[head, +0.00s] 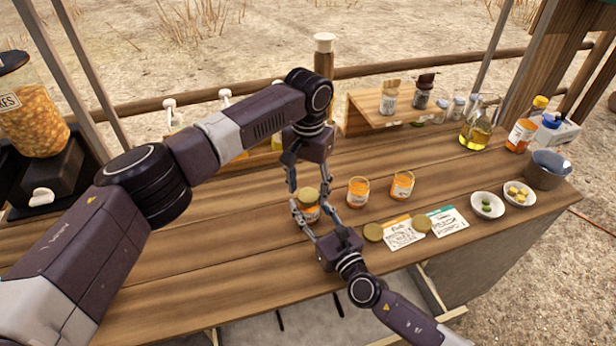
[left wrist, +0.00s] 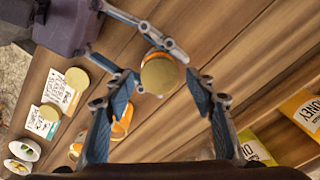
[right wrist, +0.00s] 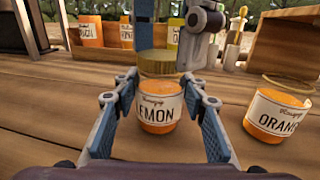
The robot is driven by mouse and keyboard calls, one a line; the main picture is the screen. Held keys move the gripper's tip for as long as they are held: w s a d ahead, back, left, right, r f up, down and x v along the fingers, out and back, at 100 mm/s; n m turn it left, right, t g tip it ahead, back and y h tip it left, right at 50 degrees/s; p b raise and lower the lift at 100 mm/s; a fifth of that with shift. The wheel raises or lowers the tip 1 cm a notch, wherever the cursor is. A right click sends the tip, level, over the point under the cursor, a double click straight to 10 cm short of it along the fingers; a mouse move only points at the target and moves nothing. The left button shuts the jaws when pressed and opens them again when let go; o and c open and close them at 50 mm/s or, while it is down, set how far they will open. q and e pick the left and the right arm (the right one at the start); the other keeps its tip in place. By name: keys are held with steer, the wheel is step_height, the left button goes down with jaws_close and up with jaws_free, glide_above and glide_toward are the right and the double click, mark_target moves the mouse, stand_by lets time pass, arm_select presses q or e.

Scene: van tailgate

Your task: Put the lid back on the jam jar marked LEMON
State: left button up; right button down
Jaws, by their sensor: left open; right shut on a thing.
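The jam jar marked LEMON (right wrist: 158,112) stands upright between the fingers of my right gripper (head: 316,218), which is shut on it. A gold lid (head: 307,195) sits on top of this jar; whether it is fully seated I cannot tell. The lid also shows in the left wrist view (left wrist: 160,75) and the right wrist view (right wrist: 157,63). My left gripper (head: 308,192) is open above the jar, its fingertips on either side of the lid with gaps. Two lidless jars stand to the right, the nearer one (head: 358,192) and a farther one (head: 402,186); one label reads ORANGE (right wrist: 276,116).
Two more gold lids (head: 373,232) (head: 421,224) lie by the printed cards (head: 404,234) (head: 447,222). Small bowls (head: 487,205) (head: 519,194) stand at right. A wooden shelf (head: 368,112) and bottles stand behind. The counter's left front is clear.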

arm_select(q)
steer(key=shift+f, duration=0.35)
steer(key=shift+c, duration=0.5)
steer(key=c, duration=1.1)
steer(key=o, duration=1.4)
steer(key=shift+r, duration=0.1)
step_height(320, 180, up, 12)
steer(key=shift+f, duration=0.1)
